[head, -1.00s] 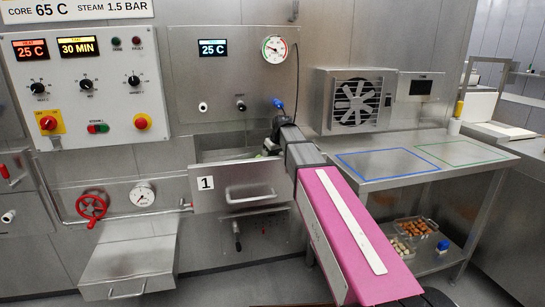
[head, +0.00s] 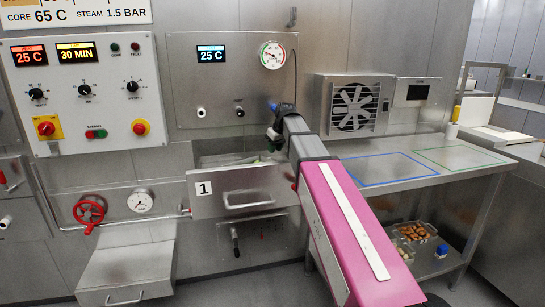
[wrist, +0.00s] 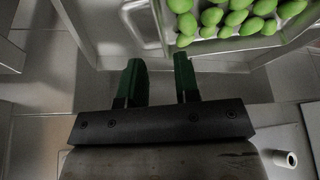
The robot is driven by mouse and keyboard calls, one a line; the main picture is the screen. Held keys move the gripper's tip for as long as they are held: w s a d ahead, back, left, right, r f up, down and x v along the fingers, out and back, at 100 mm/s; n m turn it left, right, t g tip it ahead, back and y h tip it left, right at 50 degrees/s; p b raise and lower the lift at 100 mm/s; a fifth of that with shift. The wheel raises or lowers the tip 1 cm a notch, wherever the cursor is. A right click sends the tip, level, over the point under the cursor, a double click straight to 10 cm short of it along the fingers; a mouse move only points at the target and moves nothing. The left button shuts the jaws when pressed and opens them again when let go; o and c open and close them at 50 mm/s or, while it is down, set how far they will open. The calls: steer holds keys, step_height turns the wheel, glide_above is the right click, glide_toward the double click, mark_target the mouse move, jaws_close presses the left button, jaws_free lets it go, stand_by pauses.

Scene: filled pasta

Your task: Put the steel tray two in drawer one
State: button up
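Drawer one (head: 225,180), a steel front with the label 1 and a bar handle, stands pulled out from the wall. My gripper (head: 272,142) is above its opening in the head view, partly hidden by my arm. In the wrist view my gripper (wrist: 166,82) has two green fingers apart with nothing between them. A steel tray (wrist: 213,47) of green filled pasta (wrist: 215,16) shows at the upper right, beyond the fingertips and apart from them. It appears to sit inside the drawer. No number on this tray shows, so I cannot tell whether it is tray two.
A steel table (head: 400,165) with blue and green outlined areas is bare at the right. Its lower shelf holds trays (head: 415,232) of brown and pale pieces and a small blue-and-white item (head: 441,251). A red valve wheel (head: 90,210) is left of the drawer.

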steer(key=shift+v, duration=2.05)
